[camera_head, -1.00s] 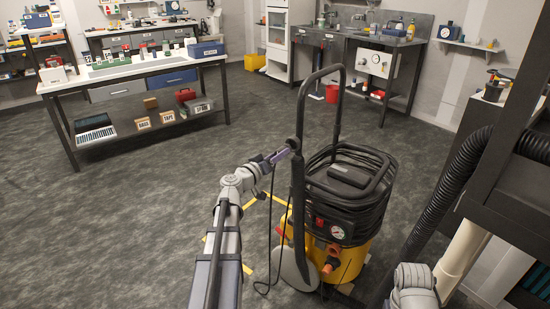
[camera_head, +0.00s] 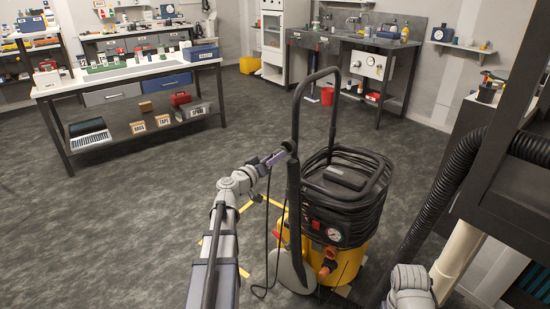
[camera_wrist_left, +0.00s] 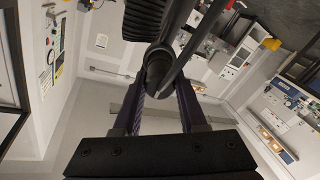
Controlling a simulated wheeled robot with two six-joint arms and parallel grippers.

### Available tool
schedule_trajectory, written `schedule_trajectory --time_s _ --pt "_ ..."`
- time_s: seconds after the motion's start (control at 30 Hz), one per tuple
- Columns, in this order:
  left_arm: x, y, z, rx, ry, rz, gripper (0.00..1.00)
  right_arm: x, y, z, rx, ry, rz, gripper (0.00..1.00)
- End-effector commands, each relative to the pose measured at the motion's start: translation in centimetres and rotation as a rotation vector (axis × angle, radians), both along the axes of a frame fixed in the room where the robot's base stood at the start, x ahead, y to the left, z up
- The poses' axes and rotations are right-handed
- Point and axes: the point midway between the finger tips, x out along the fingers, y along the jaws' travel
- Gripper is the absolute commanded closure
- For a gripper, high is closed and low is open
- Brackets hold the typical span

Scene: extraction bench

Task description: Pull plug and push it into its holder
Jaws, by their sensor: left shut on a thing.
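The yellow and black wheeled machine (camera_head: 345,246) stands on the floor in the head view, with a tall black push handle (camera_head: 294,205) and a coiled black cable (camera_head: 340,187). My left gripper (camera_head: 279,154) is beside the handle's left post, at about mid-height. In the left wrist view its purple fingers (camera_wrist_left: 161,98) are shut on a black rounded piece, apparently the plug (camera_wrist_left: 157,68). A thin black cord (camera_head: 268,215) hangs below the gripper in a loop. I cannot tell the plug's holder apart. My right gripper is out of view.
A black corrugated hose (camera_head: 455,185) and a dark frame (camera_head: 510,190) are close on the right. A white-topped workbench (camera_head: 130,70) stands at the back left, and a steel sink bench (camera_head: 350,42) at the back. The floor (camera_head: 110,230) on the left is clear.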

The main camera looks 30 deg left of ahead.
Motion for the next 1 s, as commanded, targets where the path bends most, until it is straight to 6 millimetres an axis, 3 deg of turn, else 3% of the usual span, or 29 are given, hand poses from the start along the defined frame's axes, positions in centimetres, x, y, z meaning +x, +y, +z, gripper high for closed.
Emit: schedule_trajectory --time_s 1.0 --pt "1.4 -0.1 0.0 0.000 0.000 0.000 1.00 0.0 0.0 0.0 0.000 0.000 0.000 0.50"
